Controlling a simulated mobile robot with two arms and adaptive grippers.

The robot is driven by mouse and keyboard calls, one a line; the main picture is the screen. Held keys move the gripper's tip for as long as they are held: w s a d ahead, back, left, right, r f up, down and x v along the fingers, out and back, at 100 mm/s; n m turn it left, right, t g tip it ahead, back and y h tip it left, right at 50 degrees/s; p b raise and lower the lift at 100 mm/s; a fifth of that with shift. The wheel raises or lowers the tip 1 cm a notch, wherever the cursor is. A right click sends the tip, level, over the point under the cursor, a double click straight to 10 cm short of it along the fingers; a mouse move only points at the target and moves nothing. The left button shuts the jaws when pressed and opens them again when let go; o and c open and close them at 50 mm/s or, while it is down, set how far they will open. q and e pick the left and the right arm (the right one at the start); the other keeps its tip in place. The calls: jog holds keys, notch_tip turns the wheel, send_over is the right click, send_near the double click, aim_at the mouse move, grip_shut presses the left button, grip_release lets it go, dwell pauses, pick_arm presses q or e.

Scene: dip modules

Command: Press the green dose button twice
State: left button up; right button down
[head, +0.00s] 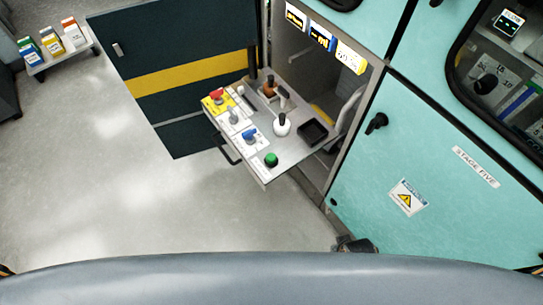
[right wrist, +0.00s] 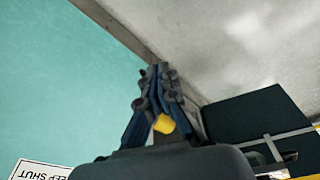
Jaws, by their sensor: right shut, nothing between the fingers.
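The green dose button (head: 271,159) is a round green cap on a dark base. It sits at the near corner of the pulled-out grey panel (head: 290,158) in the head view. Nothing touches it. My right gripper (right wrist: 165,72) shows in the right wrist view with its fingers together and nothing between them. It is beside a teal cabinet face and over the grey floor. A dark piece low in the head view, near the foot of the teal door, may be part of it, well below and right of the button. My left gripper is not in view.
The panel also holds a red button on yellow (head: 216,96), a blue control (head: 249,134), a white round-bodied item (head: 281,124) and a black tray (head: 313,132). A teal door (head: 440,170) stands to the right.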

jog(key=w+a+r+t, duration=0.1)
jog(key=w+r, duration=0.1)
jog(key=r, duration=0.5)
jog(key=w+a+r, duration=0.1)
jog(key=w+r, duration=0.2)
jog(key=r, duration=0.4)
notch_tip(320, 180, up, 9)
jog(key=n+t+y, duration=0.3)
jog(key=n+y, duration=0.4)
jog(key=n, duration=0.9)
send_over(273, 158)
jog(key=shift+r, duration=0.15)
jog(key=shift+s, duration=0.1)
notch_tip(273, 158, down, 7)
jog(key=b, duration=0.6)
jog(key=shift+r, duration=0.15)
jog(key=shift+f+b, duration=0.8)
jog(key=shift+f, duration=0.25)
jog(key=shift+f, duration=0.1)
